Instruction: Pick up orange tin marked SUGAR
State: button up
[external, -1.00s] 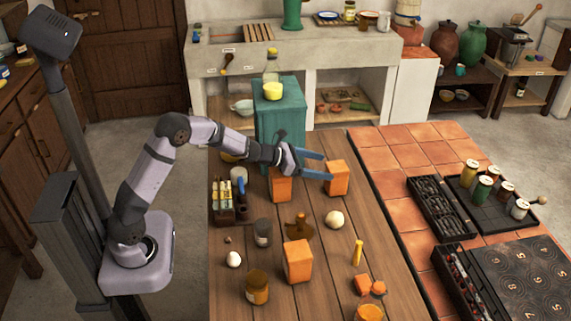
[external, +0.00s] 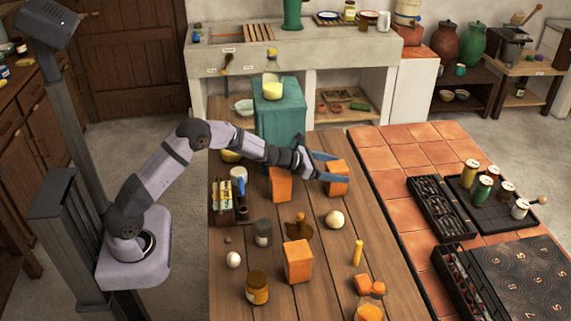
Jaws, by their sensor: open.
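Several orange tins stand on the wooden table (external: 330,290). One orange tin (external: 337,168) stands at the far right of the table. Another orange tin (external: 280,186) is to its left, and a third orange tin (external: 298,260) stands nearer the front. No SUGAR marking can be read on any of them from this view. My gripper (external: 334,168) is open, with its blue fingers at the far right tin, one on the near side and one toward the far side. Whether the fingers touch the tin cannot be told.
A cream ball (external: 334,219), a brown wooden piece (external: 299,228), a dark jar (external: 263,233) and an amber jar (external: 257,288) stand nearby. A caddy (external: 232,205) is at the left edge. A tiled surface (external: 410,160) lies to the right.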

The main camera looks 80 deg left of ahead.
jog(key=shift+w+f, duration=0.15)
jog(key=shift+w, duration=0.25)
jog(key=shift+c, duration=0.6)
jog(key=c, duration=1.4)
jog(key=shift+r, duration=0.2)
